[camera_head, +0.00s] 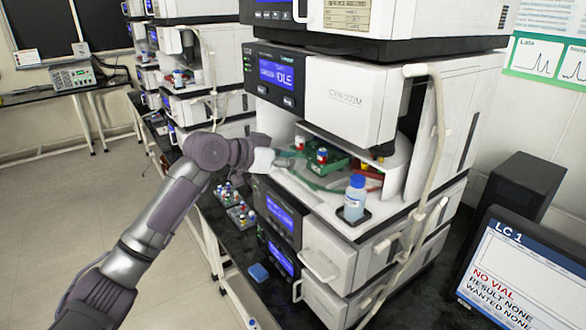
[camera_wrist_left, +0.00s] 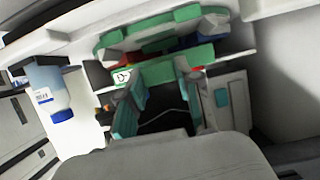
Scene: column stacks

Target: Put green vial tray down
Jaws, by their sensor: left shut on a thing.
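The green vial tray (camera_head: 335,161) is in the open bay of the front instrument in the head view and carries vials with red and blue caps (camera_head: 322,155). My left gripper (camera_head: 285,160) reaches in from the left and is shut on the tray's near edge. In the left wrist view, the tray (camera_wrist_left: 165,72) lies across the upper middle, with the teal finger pads (camera_wrist_left: 160,95) of the left gripper at its edge. Whether the tray touches the bay floor cannot be told. My right gripper is not in view.
A blue-capped bottle (camera_head: 355,198) stands at the bay's front right; the left wrist view also shows it (camera_wrist_left: 52,92). Something red (camera_head: 370,173) lies right of the tray. Another vial rack (camera_head: 238,208) is on the dark bench below. A monitor (camera_head: 515,275) stands at the right.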

